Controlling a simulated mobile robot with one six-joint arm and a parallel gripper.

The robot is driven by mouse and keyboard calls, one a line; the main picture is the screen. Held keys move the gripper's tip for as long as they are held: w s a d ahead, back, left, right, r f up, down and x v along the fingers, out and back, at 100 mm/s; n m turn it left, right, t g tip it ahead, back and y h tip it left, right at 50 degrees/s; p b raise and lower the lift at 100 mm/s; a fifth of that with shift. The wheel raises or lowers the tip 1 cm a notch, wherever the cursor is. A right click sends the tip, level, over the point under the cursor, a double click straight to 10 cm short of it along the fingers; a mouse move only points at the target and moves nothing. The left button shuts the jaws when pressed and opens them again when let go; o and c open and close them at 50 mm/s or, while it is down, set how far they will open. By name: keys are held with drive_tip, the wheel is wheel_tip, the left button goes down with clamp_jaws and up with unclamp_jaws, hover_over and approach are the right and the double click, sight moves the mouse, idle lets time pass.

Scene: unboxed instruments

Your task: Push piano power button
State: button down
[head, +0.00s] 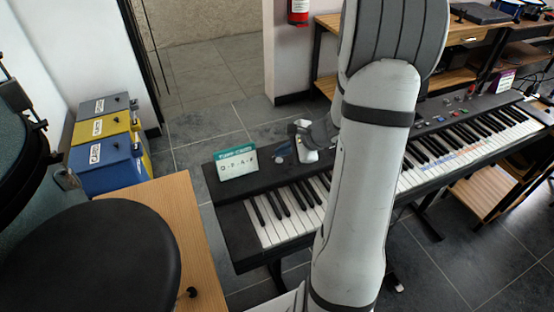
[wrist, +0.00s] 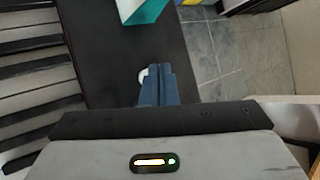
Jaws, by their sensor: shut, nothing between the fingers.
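The black piano (head: 270,180) stands across the middle of the head view, its keys toward me and its dark top panel behind them. My gripper (wrist: 155,70) is shut and empty, with its blue fingers together over the dark panel at the piano's left part. In the wrist view a small round white button (wrist: 142,74) shows on the panel right beside the fingertips, partly hidden by them. I cannot tell whether the fingers touch it. In the head view my arm covers the middle of the keyboard.
A teal and white card (head: 237,163) stands on the panel left of my gripper; it also shows in the wrist view (wrist: 142,10). A wooden table (head: 175,205) and a black round seat (head: 90,260) are at left. Coloured boxes (head: 105,140) stand behind.

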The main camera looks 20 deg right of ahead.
drive_tip(key=shift+f, duration=0.2)
drive_tip(key=shift+f+b, duration=0.3)
drive_tip(key=shift+b, duration=0.35)
drive_tip(key=shift+f, duration=0.15)
idle(0.4)
drive_tip(key=shift+r, duration=0.65)
wheel_tip(320, 180, up, 6)
drive_tip(key=p, duration=0.4)
idle(0.7)
